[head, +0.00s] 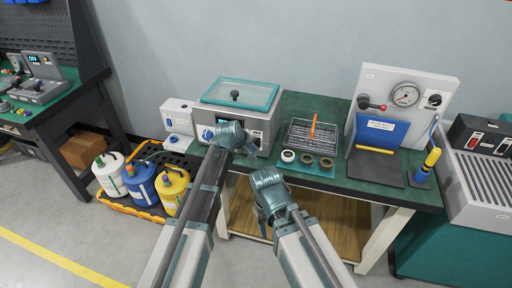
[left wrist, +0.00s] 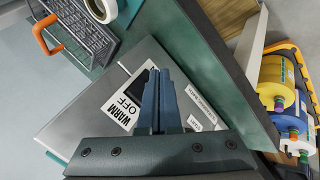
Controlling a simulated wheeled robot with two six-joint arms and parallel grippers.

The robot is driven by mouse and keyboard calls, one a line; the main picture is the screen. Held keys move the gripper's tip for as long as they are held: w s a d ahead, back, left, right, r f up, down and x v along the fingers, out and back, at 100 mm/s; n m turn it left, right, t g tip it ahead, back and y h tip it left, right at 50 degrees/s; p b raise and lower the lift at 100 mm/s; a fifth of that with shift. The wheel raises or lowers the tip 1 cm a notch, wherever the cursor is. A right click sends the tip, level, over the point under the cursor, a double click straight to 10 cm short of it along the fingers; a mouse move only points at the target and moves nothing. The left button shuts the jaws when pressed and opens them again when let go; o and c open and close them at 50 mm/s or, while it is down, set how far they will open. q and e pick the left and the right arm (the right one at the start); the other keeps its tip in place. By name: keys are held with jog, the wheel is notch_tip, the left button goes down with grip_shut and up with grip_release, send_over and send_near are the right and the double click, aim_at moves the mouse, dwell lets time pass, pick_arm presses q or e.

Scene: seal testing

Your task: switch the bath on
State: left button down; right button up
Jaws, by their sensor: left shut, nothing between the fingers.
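The bath (head: 268,123) is a grey box with a teal-rimmed clear lid (head: 240,94) on the bench. Its front panel (left wrist: 85,105) fills the middle of the left wrist view. A label reading WARM and OFF (left wrist: 122,103) sits there beside a dark switch (left wrist: 142,84), partly hidden by my fingers. My left gripper (left wrist: 158,72) is shut and empty, with its tips over the panel close to the switch; I cannot tell whether they touch. In the head view the left gripper (head: 240,149) is at the bath's front. My right gripper (head: 267,217) hangs before the bench, its opening unclear.
A wire basket (head: 314,140) with an orange handle and several rings on a teal mat (head: 312,169) stand right of the bath. A gauge panel (head: 405,95) is further right. A small white box (head: 178,118) adjoins the bath's left.

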pick_arm(q)
jog(key=shift+s, duration=0.15)
jog(key=shift+s+a+r, duration=0.1)
jog(key=shift+s+a, duration=0.15)
jog(key=shift+s, duration=0.3)
jog(key=shift+s, duration=0.1)
jog(key=s, duration=0.1)
jog(key=s+a, duration=0.1)
jog(key=s, duration=0.2)
jog(key=shift+s+a+r+p, duration=0.25)
jog(key=shift+r+p, duration=0.05)
jog(key=shift+p, duration=0.05)
jog(key=s+a+m+g+y+p, duration=0.1)
jog(key=s+m, duration=0.4)
jog(key=s, duration=0.7)
jog(key=s+a+f+m+g+y+p, duration=0.1)
jog(key=s+a+m+g+y, duration=0.3)
jog(key=s, duration=0.9)
jog(key=shift+m+g+p, duration=0.6)
jog(key=shift+g+p, duration=0.15)
jog(key=shift+g, duration=0.25)
